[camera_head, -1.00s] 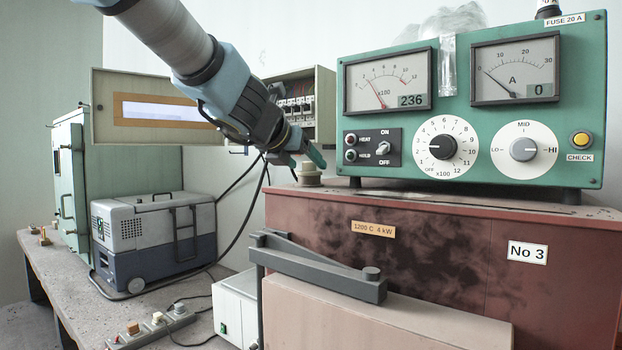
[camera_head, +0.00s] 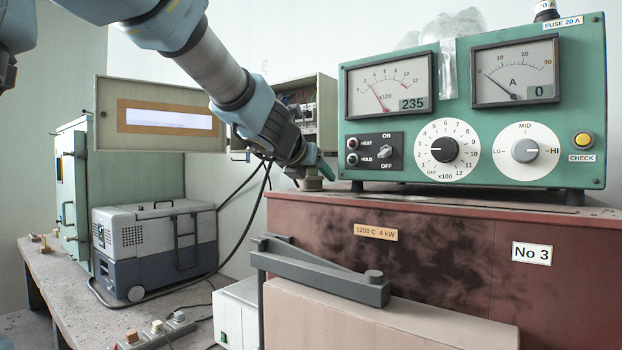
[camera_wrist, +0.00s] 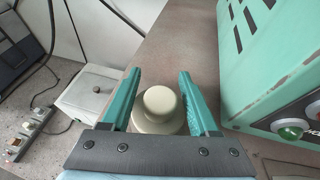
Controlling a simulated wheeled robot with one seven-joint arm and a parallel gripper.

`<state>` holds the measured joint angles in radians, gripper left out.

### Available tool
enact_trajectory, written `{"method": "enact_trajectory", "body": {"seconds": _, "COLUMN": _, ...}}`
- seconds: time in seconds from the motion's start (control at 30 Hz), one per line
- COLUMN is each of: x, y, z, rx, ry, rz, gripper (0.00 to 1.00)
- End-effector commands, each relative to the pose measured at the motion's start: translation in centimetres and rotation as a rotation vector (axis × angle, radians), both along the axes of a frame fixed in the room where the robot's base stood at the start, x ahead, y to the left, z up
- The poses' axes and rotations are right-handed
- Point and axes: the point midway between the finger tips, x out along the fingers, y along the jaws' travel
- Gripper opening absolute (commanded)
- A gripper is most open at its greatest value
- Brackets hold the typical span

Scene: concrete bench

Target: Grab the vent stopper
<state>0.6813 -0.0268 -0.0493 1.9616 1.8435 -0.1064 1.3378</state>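The vent stopper (camera_wrist: 160,104) is a pale beige knob with a round top on a wider base, seen between my fingers in the wrist view. In the head view it sits on the left end of the red-brown furnace top (camera_head: 312,183), partly hidden by my gripper. My gripper (camera_wrist: 158,82) is open, with one green finger on each side of the stopper. A gap shows between the stopper's round top and each finger. In the head view my gripper (camera_head: 316,172) is right at the stopper.
The green control box (camera_head: 472,110) stands on the furnace just right of my gripper. A breaker box (camera_head: 326,110) is on the wall behind it. A grey cooler (camera_head: 155,250) and a power strip (camera_head: 160,332) are on the bench at left.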

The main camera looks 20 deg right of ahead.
Motion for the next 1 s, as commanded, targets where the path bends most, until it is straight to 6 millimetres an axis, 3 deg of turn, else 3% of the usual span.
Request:
{"method": "enact_trajectory", "body": {"seconds": 0.03, "x": 0.00, "y": 0.02, "z": -0.06, "rx": 0.001, "ry": 0.001, "rz": 0.000, "gripper": 0.47}}
{"method": "enact_trajectory", "body": {"seconds": 0.47, "x": -0.04, "y": 0.03, "z": -0.34, "rx": 0.004, "ry": 0.004, "rz": -0.001, "gripper": 0.00}}
{"method": "enact_trajectory", "body": {"seconds": 1.0, "x": -0.08, "y": 0.01, "z": 0.01, "rx": 0.007, "ry": 0.007, "rz": -0.002, "gripper": 0.00}}
